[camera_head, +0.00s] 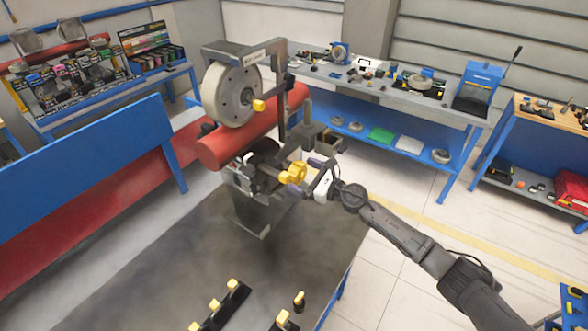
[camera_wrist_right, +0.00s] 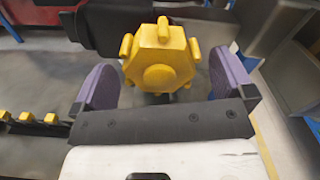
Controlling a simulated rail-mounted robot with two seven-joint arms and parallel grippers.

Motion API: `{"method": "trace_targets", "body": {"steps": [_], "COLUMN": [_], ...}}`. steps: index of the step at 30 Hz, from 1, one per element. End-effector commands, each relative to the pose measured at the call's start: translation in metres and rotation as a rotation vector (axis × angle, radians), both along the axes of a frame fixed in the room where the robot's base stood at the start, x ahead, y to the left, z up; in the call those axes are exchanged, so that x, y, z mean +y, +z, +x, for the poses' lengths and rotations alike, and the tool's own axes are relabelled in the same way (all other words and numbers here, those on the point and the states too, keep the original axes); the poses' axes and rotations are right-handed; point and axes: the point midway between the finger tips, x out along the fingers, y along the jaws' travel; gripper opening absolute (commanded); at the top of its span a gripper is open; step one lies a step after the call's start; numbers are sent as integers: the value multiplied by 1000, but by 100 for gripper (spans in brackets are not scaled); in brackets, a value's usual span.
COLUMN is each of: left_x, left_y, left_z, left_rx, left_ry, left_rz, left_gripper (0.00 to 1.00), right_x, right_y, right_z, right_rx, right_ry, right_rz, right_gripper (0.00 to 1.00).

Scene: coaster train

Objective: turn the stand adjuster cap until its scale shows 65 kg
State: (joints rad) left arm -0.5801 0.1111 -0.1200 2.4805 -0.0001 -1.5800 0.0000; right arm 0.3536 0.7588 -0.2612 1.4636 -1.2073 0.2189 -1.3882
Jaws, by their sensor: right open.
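The yellow adjuster cap (camera_head: 293,173) sits on the right side of the grey stand (camera_head: 250,212), below the red tube. In the right wrist view the cap (camera_wrist_right: 160,55) is a yellow hexagonal knob with rounded lugs, facing the camera. My right gripper (camera_head: 318,175) is open, with its purple fingertips to the left and right of the cap; the wrist view shows them too (camera_wrist_right: 166,80). A gap shows between each finger and the cap. No scale reading is legible in either view. My left gripper is not in view.
A large grey wheel (camera_head: 232,95) and a red tube (camera_head: 250,128) are above the stand. Yellow-topped pieces (camera_head: 214,304) and a small black piece with a yellow top (camera_head: 299,301) are at the table's front. The table's middle (camera_head: 190,240) is clear.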

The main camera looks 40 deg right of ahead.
Motion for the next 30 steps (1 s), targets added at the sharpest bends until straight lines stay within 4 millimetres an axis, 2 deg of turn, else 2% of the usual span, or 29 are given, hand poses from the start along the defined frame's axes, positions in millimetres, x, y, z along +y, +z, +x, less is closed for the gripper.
{"method": "trace_targets", "body": {"steps": [3, 9, 22, 23, 30], "left_x": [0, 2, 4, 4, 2], "left_y": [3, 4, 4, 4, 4], "left_z": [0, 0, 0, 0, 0], "left_rx": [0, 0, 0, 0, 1], "left_ry": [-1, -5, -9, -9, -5], "left_rz": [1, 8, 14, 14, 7], "left_gripper": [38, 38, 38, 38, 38], "right_x": [6, 10, 12, 12, 12], "right_y": [1, 0, 0, 0, 0], "right_z": [16, 31, 36, 36, 36], "right_rx": [0, 0, 1, 1, 0], "right_ry": [1, 1, 2, 2, 2], "right_rz": [2, 0, 0, 0, 0], "right_gripper": [100, 100, 100, 99, 76]}}
